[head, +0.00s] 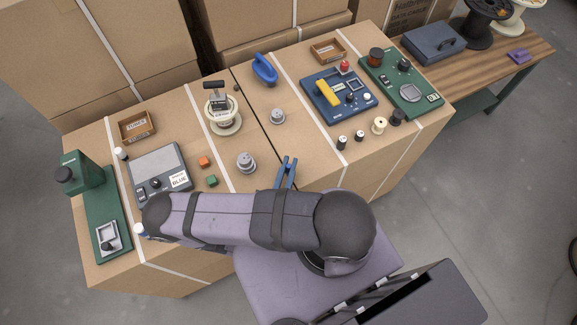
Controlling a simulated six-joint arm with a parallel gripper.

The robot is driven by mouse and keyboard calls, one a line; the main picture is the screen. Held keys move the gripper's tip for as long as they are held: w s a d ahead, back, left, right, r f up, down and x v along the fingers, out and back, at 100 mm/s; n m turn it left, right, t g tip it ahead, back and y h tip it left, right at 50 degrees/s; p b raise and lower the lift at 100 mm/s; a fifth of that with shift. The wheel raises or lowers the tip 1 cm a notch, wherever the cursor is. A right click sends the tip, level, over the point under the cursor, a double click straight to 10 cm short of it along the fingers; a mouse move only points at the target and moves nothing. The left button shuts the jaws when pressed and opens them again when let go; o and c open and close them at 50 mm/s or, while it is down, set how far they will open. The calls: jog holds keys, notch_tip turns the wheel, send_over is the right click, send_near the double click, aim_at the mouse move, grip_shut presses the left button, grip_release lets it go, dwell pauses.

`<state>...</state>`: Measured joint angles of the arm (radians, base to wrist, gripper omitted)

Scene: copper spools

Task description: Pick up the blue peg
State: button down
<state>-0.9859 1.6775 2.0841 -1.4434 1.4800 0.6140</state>
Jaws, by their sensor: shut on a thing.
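I cannot tell whether the peg touches the surface or is raised.
A grey knobbed weight (246,162) and another (277,116) stand nearby. An orange cube (204,162) and a green cube (212,181) lie left, beside a grey panel (155,162).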

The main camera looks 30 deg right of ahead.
aim_at(289, 165)
notch_tip(289, 165, up, 2)
jog(key=shift+p, duration=0.75)
jog(key=shift+r+p, duration=0.7)
jog(key=shift+r, duration=0.15)
jog(key=b+v, duration=0.3)
jog(key=v, duration=1.5)
jog(key=shift+f, duration=0.25)
